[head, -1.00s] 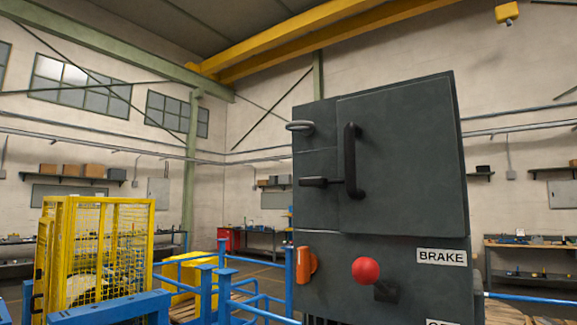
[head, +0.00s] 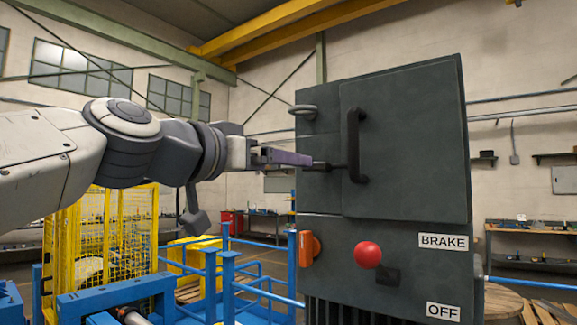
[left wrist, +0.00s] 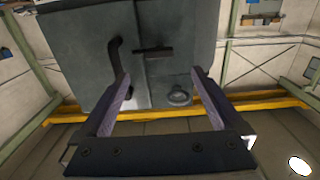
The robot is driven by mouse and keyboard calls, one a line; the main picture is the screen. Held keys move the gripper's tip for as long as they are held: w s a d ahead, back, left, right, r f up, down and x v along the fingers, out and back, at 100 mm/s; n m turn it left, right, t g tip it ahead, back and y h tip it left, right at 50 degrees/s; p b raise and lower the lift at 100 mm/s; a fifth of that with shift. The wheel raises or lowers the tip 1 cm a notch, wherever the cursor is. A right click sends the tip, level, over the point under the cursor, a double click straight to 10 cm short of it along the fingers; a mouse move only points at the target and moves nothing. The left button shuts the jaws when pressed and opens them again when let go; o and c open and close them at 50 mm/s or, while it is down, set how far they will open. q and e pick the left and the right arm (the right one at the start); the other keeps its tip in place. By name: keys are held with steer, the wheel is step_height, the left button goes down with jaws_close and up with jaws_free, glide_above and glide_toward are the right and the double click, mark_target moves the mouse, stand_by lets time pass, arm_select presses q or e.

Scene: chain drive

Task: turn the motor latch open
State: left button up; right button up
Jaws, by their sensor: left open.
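The dark grey motor cabinet (head: 405,150) stands at the right, its door shut. A short black latch lever (head: 322,166) lies level at the door's left edge, beside the upright black door handle (head: 356,145); my gripper hides its left end. In the left wrist view, which is turned over, the latch (left wrist: 152,51) shows whole, next to the handle (left wrist: 116,60). My left gripper (head: 300,160) reaches in from the left at the latch's height. In the left wrist view the gripper (left wrist: 160,78) is open and empty, with the latch ahead between its fingers; I cannot tell whether they touch. My right gripper is not in view.
A grey ring (head: 302,110) sticks out above the latch. Below are an orange lever (head: 309,246), a red knob (head: 367,255) and BRAKE (head: 443,241) and OFF (head: 443,311) labels. Blue rails (head: 228,285) and a yellow cage (head: 100,235) stand at the left.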

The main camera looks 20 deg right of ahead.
mark_target(313, 167)
arm_select(q)
steer(key=p+x, duration=0.5)
steer(key=x, duration=0.5)
steer(key=shift+d, duration=0.15)
steer(key=c, duration=1.4)
